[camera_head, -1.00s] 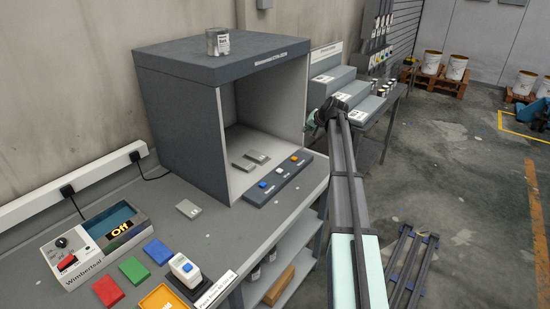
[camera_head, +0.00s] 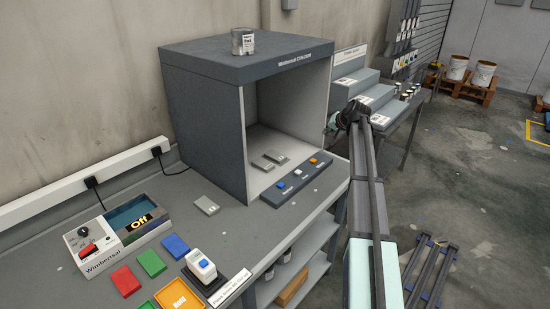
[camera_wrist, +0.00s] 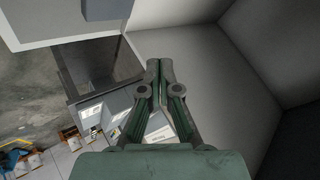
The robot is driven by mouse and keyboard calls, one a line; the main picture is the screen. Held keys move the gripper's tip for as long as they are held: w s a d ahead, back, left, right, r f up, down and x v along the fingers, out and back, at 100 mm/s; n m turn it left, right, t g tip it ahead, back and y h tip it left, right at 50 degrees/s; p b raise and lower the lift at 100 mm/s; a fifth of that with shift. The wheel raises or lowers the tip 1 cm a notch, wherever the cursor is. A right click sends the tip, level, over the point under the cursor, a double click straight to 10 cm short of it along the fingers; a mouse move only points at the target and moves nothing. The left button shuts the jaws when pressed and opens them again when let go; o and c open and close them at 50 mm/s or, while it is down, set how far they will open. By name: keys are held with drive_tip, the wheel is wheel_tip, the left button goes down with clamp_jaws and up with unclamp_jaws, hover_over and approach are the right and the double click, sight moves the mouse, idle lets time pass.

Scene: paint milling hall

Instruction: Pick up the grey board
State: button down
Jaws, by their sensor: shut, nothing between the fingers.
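A small light-grey board (camera_head: 207,205) lies flat on the grey bench, in front of the booth's left side. Two similar small grey boards, one on the left (camera_head: 262,163) and one on the right (camera_head: 277,157), lie on the booth floor. My gripper (camera_wrist: 160,68) is shut and empty in the wrist view, its fingertips together. In the head view my gripper is small and partly hidden by my arm, by the booth's right edge, well away from the board on the bench. No grey board can be made out in the wrist view.
The dark grey booth (camera_head: 203,120) stands on the bench with a can (camera_head: 243,40) on top. A button strip (camera_head: 297,180) lies at its front. Red (camera_head: 125,280), green (camera_head: 151,263) and blue (camera_head: 175,246) boards lie near a control box (camera_head: 90,245). A stepped display (camera_head: 372,95) stands behind my arm.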

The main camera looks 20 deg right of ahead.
drive_tip(key=shift+c, duration=1.3)
unclamp_jaws()
